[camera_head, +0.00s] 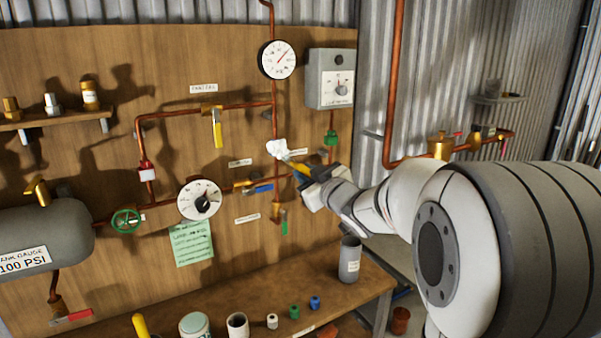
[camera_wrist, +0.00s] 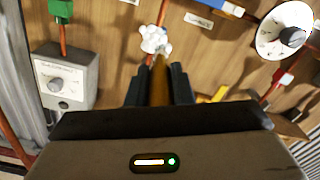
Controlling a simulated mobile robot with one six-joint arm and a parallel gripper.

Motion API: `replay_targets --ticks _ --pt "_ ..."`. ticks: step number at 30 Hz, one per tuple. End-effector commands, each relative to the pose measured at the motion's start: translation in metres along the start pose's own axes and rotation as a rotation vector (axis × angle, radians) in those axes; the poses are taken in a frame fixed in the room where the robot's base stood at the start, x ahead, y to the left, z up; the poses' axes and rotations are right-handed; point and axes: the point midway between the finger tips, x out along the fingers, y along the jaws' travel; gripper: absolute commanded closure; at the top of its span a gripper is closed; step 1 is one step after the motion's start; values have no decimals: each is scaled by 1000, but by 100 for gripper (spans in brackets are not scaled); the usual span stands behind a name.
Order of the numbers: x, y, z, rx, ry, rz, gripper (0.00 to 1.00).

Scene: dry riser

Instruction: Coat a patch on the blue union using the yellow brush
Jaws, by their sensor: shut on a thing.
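My gripper (camera_head: 308,183) is shut on the yellow brush (camera_head: 299,167), whose handle points up and left toward the wall. In the wrist view the brush (camera_wrist: 159,80) sticks out between the two dark fingers (camera_wrist: 158,84). A lumpy white mass (camera_head: 277,149) is at the brush's far end, in front of or on the vertical copper pipe; it also shows in the wrist view (camera_wrist: 154,39). I cannot tell whether it is bristles or foam, or whether it touches the pipe. A small blue fitting (camera_head: 314,302) stands on the bench.
A wooden bench (camera_head: 345,303) below holds a grey cup (camera_head: 349,260), a green fitting (camera_head: 294,311) and other small parts. Near the brush are a blue valve handle (camera_head: 263,188), a yellow-handled valve (camera_head: 216,130), a round gauge (camera_head: 277,59) and a grey box (camera_head: 330,79).

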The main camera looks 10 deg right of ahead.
Motion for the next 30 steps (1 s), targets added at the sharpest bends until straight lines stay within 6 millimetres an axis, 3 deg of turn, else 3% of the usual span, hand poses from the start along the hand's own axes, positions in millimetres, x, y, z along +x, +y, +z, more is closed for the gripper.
replay_targets --ticks 11,21,30 --pt "-3 0 0 0 0 0 100" --pt "-29 0 0 -1 0 1 100" --pt "-31 -1 0 0 0 -1 100"
